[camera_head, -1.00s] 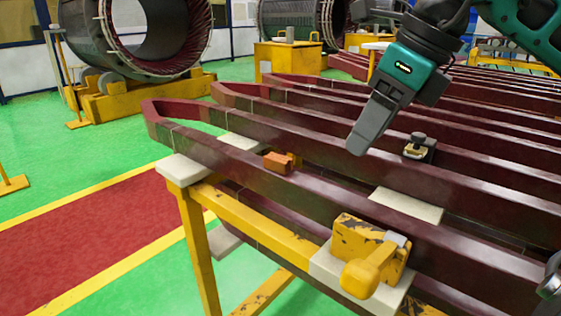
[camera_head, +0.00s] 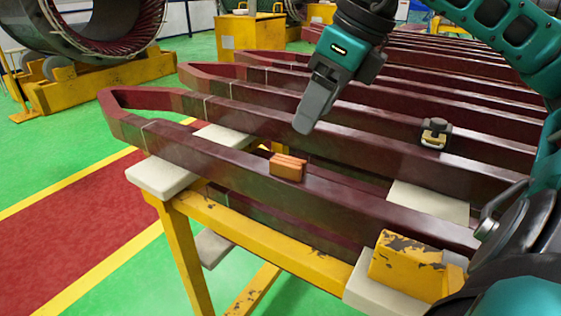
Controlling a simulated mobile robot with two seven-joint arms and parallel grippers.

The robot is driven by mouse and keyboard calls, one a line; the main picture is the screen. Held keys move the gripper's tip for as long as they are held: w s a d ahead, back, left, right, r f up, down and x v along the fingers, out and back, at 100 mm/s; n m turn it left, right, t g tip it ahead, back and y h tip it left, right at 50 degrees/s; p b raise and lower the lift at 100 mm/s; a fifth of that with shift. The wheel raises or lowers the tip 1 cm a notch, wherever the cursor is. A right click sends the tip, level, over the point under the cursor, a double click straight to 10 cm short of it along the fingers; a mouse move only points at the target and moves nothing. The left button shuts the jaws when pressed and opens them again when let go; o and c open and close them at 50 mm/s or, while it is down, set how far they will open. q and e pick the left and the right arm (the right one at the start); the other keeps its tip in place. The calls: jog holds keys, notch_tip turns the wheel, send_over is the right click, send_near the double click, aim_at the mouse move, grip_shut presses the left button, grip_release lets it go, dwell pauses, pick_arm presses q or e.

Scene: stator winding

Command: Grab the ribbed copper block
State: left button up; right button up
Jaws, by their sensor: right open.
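The ribbed copper block (camera_head: 288,167) is a small orange-brown block with grooves along its top. It rests on the nearest dark red coil bar (camera_head: 240,175), left of the picture's middle. My right gripper (camera_head: 304,128) points down above and slightly behind the block, apart from it. It is seen from the side, so its fingers overlap and the gap between them is hidden. It holds nothing that I can see. My left gripper does not show.
A yellow worn block (camera_head: 405,265) sits on a white pad at the front right. A small dark clamp-like part (camera_head: 435,134) rests on a bar to the right. Long coil bars lie on a yellow stand (camera_head: 250,240) with white pads (camera_head: 165,176). A large stator (camera_head: 85,30) stands behind left.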

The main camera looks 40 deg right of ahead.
aim_at(288, 160)
jog(key=x, duration=0.5)
jog(key=shift+s, duration=0.1)
jog(key=shift+w+d+p+x, duration=0.1)
jog(key=shift+d+p+x, duration=0.1)
jog(key=shift+x, duration=1.15)
jog(key=shift+w+d+p+x, duration=0.1)
jog(key=shift+w+d+x, duration=0.05)
jog(key=shift+x, duration=1.2)
jog(key=shift+r, duration=0.1)
grip_shut()
